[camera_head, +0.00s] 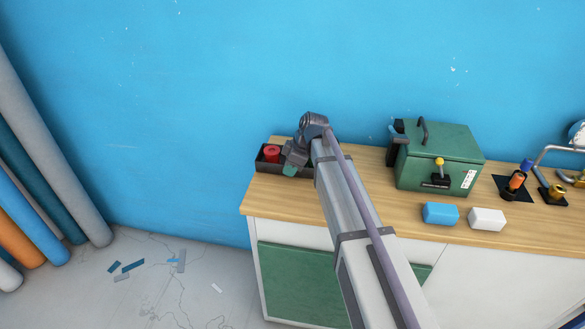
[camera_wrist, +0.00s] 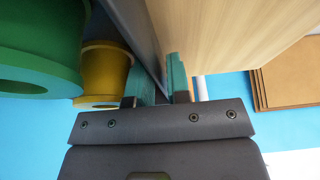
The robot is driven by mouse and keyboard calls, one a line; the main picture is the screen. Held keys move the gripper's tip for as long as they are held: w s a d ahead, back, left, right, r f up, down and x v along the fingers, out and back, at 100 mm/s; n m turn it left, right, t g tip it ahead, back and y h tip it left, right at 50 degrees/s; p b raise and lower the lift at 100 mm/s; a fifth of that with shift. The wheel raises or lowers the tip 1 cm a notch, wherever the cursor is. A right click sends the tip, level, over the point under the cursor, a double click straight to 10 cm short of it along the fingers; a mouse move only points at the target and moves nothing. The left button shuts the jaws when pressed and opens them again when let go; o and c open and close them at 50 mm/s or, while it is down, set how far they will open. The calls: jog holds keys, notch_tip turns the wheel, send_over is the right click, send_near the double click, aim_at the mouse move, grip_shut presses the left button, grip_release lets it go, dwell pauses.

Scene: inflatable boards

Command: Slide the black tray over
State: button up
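The black tray (camera_head: 262,167) sits at the left end of the wooden counter, near the wall. It holds a red spool (camera_head: 272,154); part of the tray is hidden behind my arm. In the wrist view the tray's dark side wall (camera_wrist: 132,22) runs between my two teal fingertips, with a green spool (camera_wrist: 45,50) and a yellow spool (camera_wrist: 103,70) on its left. My gripper (camera_wrist: 162,82) is at the tray's right part, one finger inside the wall and one outside. The fingers are close together and appear shut on the wall.
A green box machine (camera_head: 440,155) with handle stands to the right of my arm. A blue block (camera_head: 440,213) and a white block (camera_head: 487,219) lie near the counter's front edge. Valve fittings (camera_head: 515,184) stand farther right. The counter's left edge is close to the tray.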

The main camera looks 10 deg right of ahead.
jog(key=shift+c, duration=0.2)
grip_shut()
jog(key=shift+s, duration=0.1)
